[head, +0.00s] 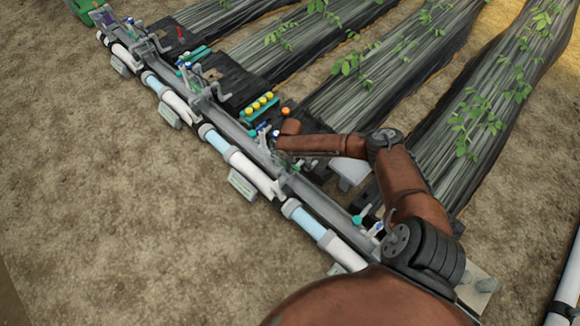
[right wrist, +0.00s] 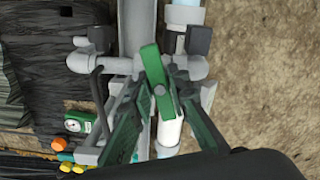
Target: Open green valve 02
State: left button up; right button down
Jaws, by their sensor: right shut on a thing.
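A green valve handle (right wrist: 152,66) shows in the right wrist view, on a grey pipe fitting and lying roughly along the pipe. My right gripper (right wrist: 165,90) has its fingers closed around the handle. In the head view the right gripper (head: 268,138) is at the middle of the pipe run, small and partly hidden by my own arm. The handle is hard to make out there. No number on this valve can be read. My left gripper is not in view.
A white and light-blue pipe (head: 240,160) runs diagonally beside a grey rail. Yellow caps (head: 260,105) and an orange knob (head: 286,111) sit near my gripper. A green gauge (right wrist: 80,122) is close by. Another teal handle (head: 358,218) stands nearer me. Bare soil lies left.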

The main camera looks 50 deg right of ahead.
jog(key=n, duration=0.4)
jog(key=n+b, duration=0.1)
jog(key=n, duration=0.3)
jog(key=shift+f+n, duration=0.1)
jog(key=shift+n, duration=0.3)
jog(key=n+b, duration=0.1)
jog(key=n, duration=0.5)
jog(key=shift+n, duration=0.4)
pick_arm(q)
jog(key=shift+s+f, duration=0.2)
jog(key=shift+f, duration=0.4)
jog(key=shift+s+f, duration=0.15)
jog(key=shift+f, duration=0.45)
pick_arm(e)
jog(key=c, duration=1.8)
grip_release()
notch_tip(320, 180, up, 11)
jog(key=p, duration=0.6)
jog(key=shift+f+p, duration=0.2)
jog(key=shift+p, duration=0.1)
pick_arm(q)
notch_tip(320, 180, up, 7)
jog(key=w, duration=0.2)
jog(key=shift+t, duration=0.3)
pick_arm(e)
jog(key=shift+f, duration=0.2)
